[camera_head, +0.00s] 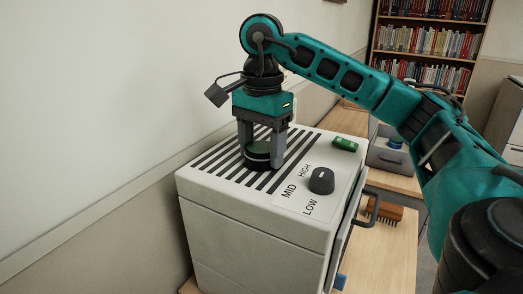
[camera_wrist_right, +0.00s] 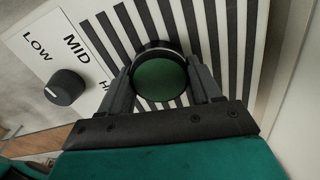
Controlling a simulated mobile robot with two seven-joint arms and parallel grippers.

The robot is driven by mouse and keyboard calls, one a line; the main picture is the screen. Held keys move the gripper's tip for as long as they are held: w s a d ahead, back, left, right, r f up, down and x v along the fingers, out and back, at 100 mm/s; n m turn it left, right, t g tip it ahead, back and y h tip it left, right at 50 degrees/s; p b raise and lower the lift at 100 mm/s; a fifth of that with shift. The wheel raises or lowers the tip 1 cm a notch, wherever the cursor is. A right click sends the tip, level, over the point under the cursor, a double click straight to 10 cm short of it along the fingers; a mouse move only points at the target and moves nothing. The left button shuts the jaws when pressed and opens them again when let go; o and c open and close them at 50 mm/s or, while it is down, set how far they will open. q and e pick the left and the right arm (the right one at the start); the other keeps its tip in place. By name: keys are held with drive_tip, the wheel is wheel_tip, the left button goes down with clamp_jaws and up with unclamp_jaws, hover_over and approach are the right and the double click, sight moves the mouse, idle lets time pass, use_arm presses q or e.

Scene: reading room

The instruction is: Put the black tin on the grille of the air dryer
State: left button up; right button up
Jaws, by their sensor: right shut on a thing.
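The black tin (camera_head: 257,160) is a short round tin with a dark green top. It is at the slotted grille (camera_head: 222,163) on top of the white air dryer (camera_head: 250,225). My right gripper (camera_head: 262,153) points straight down and is shut on the tin, one finger on each side. In the right wrist view the tin (camera_wrist_right: 160,75) sits between the fingers, with the black grille bars around and behind it. The tin looks upright and low over the bars; whether its base touches them I cannot tell. My left gripper is not in view.
The wall is close on the left. A brown brush (camera_head: 384,211) and a grey box (camera_head: 392,158) are on wooden tables at right. A bookcase (camera_head: 428,45) stands behind.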

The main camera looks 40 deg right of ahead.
sight(262, 147)
drive_tip(key=o, duration=0.6)
drive_tip(key=shift+f, duration=0.15)
drive_tip(key=o, duration=0.5)
drive_tip(key=shift+o, duration=0.2)
wheel_tip(262, 147, up, 7)
drive_tip(key=shift+f+p, duration=0.1)
drive_tip(key=shift+p, duration=1.1)
drive_tip(key=shift+s+r, duration=0.1)
drive_tip(key=shift+r, duration=2.7)
